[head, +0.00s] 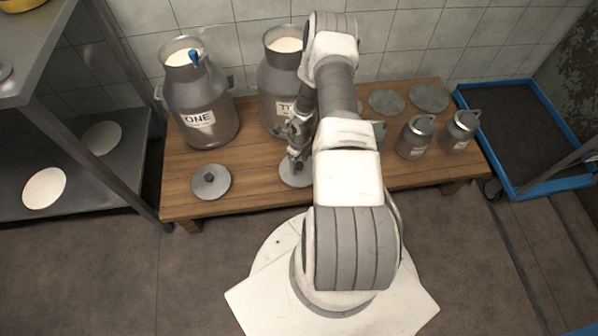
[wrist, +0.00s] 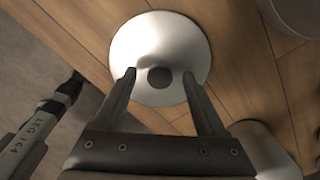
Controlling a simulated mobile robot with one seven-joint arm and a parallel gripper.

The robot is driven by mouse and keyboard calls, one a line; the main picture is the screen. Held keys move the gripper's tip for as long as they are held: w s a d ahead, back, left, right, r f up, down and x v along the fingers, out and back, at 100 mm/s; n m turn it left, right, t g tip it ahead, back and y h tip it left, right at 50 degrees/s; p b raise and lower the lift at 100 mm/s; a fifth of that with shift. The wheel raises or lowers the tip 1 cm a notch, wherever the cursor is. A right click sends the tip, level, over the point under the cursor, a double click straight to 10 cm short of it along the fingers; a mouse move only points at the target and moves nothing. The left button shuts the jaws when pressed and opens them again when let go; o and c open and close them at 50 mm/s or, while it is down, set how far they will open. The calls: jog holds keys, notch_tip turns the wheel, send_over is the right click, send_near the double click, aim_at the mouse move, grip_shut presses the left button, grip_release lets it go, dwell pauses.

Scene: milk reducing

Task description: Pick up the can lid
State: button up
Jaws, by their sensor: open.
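Two round grey can lids with dark knobs lie on the wooden bench (head: 258,180). One lid (head: 223,187) lies in front of the can labelled ONE (head: 203,100). The other lid (head: 291,177) is under my gripper (head: 298,158), partly hidden by my arm. In the wrist view this lid (wrist: 185,40) fills the top middle. My gripper (wrist: 159,76) is open there, with one fingertip on each side of the dark knob (wrist: 160,77). I cannot tell whether the fingers touch the lid.
A second large can (head: 272,85) stands behind my gripper, partly hidden by my arm. Two small cans (head: 415,140) (head: 460,132) and flat discs (head: 430,97) are on the right of the bench. A metal shelf (head: 75,140) stands left; a blue-edged cart (head: 520,190) stands right.

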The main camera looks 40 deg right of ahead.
grip_shut()
dwell(0.4)
dwell(1.0)
